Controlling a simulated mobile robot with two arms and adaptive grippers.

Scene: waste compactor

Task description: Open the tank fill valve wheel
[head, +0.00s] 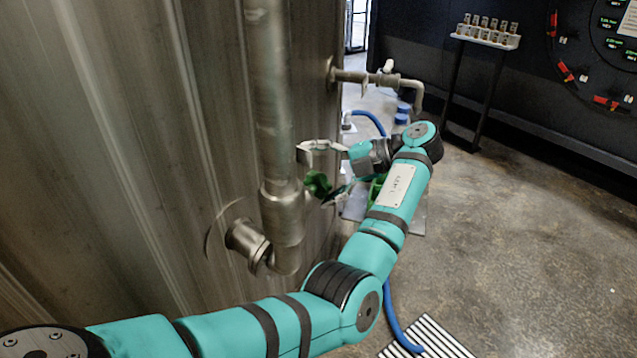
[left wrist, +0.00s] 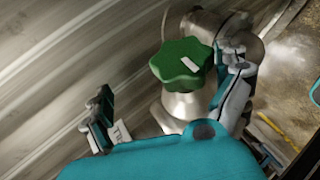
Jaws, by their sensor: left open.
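The green valve wheel (head: 318,184) sits on the metal pipework beside the tank wall. It has a lobed rim and a small white label, and it shows in full in the left wrist view (left wrist: 180,64). My left gripper (head: 316,172) is open, with its fingers reaching toward the pipe around the wheel. In the left wrist view my left gripper (left wrist: 172,78) has one finger well to the left of the wheel and the other close to its right edge. I cannot tell whether the right finger touches it. My right gripper is not in view.
The ribbed metal tank wall (head: 110,130) and a vertical pipe (head: 270,100) stand close to my left arm. Another green part (head: 377,188) shows partly behind the arm. A blue hose (head: 392,318) runs on the floor.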

